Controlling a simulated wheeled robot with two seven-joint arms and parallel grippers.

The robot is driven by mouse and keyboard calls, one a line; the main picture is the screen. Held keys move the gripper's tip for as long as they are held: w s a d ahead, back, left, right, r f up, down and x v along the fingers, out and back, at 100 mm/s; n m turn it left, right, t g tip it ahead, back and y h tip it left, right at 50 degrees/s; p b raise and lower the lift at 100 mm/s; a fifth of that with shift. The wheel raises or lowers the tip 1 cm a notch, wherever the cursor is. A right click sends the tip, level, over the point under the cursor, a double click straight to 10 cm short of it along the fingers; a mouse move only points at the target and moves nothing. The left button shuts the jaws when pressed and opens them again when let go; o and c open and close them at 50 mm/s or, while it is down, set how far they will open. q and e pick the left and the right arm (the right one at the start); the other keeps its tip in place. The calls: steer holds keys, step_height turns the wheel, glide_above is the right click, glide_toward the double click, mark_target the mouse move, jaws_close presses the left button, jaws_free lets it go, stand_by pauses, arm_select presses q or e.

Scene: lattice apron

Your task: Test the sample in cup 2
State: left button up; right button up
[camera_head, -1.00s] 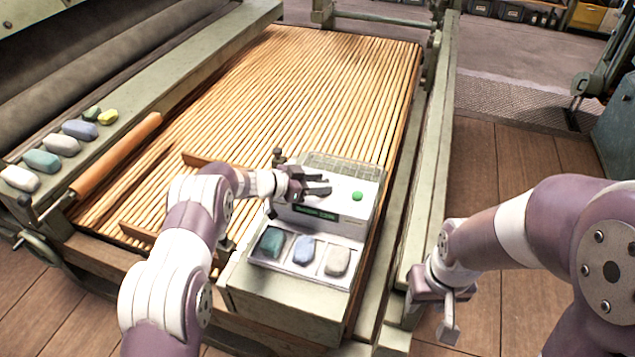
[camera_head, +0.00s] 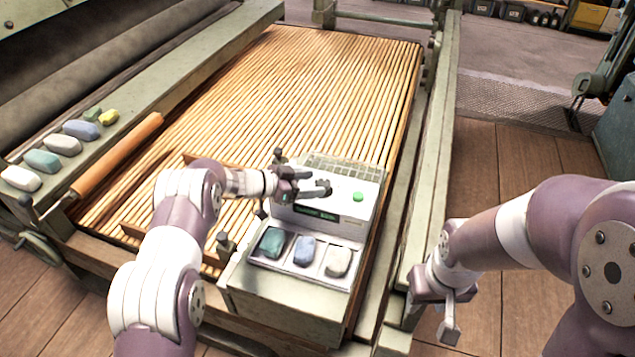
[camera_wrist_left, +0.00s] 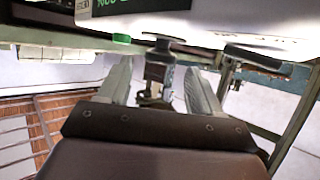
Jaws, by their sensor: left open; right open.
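A pale tester (camera_head: 348,222) with a green button (camera_head: 358,197) and a small dark display stands on the slatted apron's near end. Its front tray (camera_head: 317,273) holds a teal piece (camera_head: 272,242), a blue piece (camera_head: 304,250) in the middle and a whitish piece (camera_head: 339,262), each in its own compartment; I cannot read any cup numbers. My left gripper (camera_head: 325,188) is open and close over the tester, left of the button. The left wrist view shows its spread fingers (camera_wrist_left: 158,90) with a dark knobbed post between them, apparently ungripped. My right gripper (camera_head: 450,312) is open and empty, at the right.
Several coloured lumps (camera_head: 62,145) lie along the ledge at the left. A wooden roller (camera_head: 115,155) and low wooden strips lie beside the slats. A green rail (camera_head: 425,190) runs along the right of the apron. Wooden floor is clear beyond it.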

arm_select(q)
steer(key=v, duration=0.9)
steer(key=shift+s+a, duration=0.2)
steer(key=shift+a, duration=0.1)
steer(key=shift+r, duration=0.1)
